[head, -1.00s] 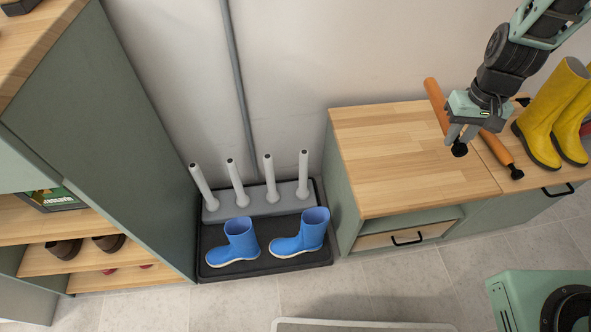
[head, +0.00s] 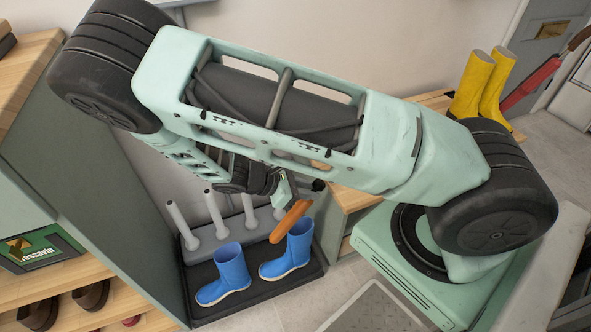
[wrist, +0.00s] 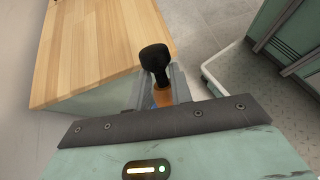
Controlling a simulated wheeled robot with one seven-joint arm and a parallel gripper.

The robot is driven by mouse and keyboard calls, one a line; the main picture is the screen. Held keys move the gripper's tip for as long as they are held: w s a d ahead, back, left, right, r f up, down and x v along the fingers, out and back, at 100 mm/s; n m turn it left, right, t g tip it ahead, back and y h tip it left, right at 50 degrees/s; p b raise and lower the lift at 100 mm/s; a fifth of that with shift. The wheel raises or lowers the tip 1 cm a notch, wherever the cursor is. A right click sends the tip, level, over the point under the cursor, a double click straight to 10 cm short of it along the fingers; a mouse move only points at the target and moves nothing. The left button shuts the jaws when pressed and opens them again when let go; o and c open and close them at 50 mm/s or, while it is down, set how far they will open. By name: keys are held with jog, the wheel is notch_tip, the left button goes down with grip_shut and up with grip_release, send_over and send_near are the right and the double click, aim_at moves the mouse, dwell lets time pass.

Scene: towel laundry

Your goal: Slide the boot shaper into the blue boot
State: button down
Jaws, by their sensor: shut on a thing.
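My gripper (head: 294,196) is shut on the orange boot shaper (head: 290,222) near its black knob end. The wrist view shows the black knob (wrist: 155,60) standing out beyond the fingers, with a bit of orange body between them. In the head view the shaper is tilted, its free end pointing down and left. My arm hides part of the scene.
Both boots stand on a black tray (head: 262,308) below a grey rack (head: 240,228) with upright pegs. A green cabinet (head: 95,165) is on the left. A wooden-topped bench (wrist: 85,50) is close by. Yellow boots (head: 480,85) stand at the far right.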

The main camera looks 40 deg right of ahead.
jog(key=n+t+h, duration=0.1)
jog(key=d+n+t+h, duration=0.1)
jog(key=w+n+t+h, duration=0.1)
jog(key=h, duration=0.1)
jog(key=shift+d+r+n, duration=0.15)
jog(key=shift+r+n, duration=0.15)
jog(key=shift+r, duration=0.1)
jog(key=w+r+n+t+h+b, duration=0.1)
jog(key=w+r+n+t+h, duration=0.25)
jog(key=t, duration=0.25)
notch_tip(320, 180, down, 21)
jog(key=a+b, duration=0.1)
jog(key=b, duration=1.2)
jog(key=shift+y, duration=0.35)
jog(key=shift+n, duration=0.25)
jog(key=c, duration=1.2)
grip_release()
jog(key=shift+o, duration=0.2)
jog(key=shift+a, duration=0.1)
